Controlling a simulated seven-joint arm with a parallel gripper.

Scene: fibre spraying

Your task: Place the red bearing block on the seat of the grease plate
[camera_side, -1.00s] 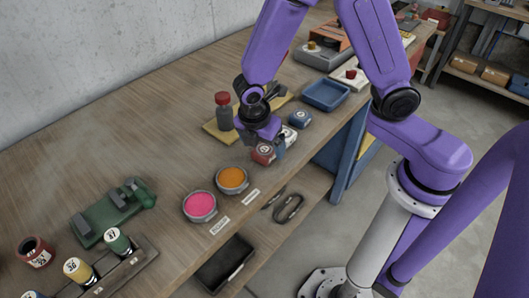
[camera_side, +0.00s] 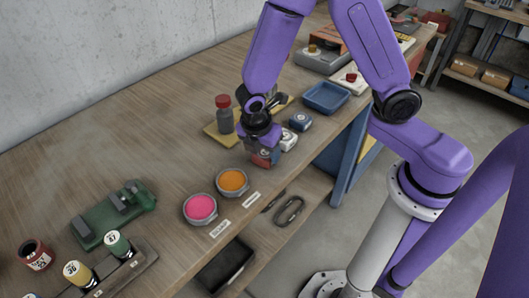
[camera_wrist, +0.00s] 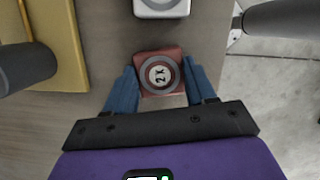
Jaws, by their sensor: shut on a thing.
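In the side view, my gripper (camera_side: 264,158) points down close to the bench, over the front of the wooden top, and mostly covers the red block. Two round dishes, one pink (camera_side: 200,208) and one orange (camera_side: 232,181), stand to the lower left, with small labels in front. I cannot read these labels well enough to tell which dish is the grease plate.
A white block (camera_side: 287,139) and a blue block (camera_side: 300,121) stand just behind my gripper. A yellow board (camera_side: 215,136) carries a dark red-capped bottle (camera_side: 224,115). A blue tray (camera_side: 326,97) lies farther back. A green tool (camera_side: 112,213) lies at the left.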

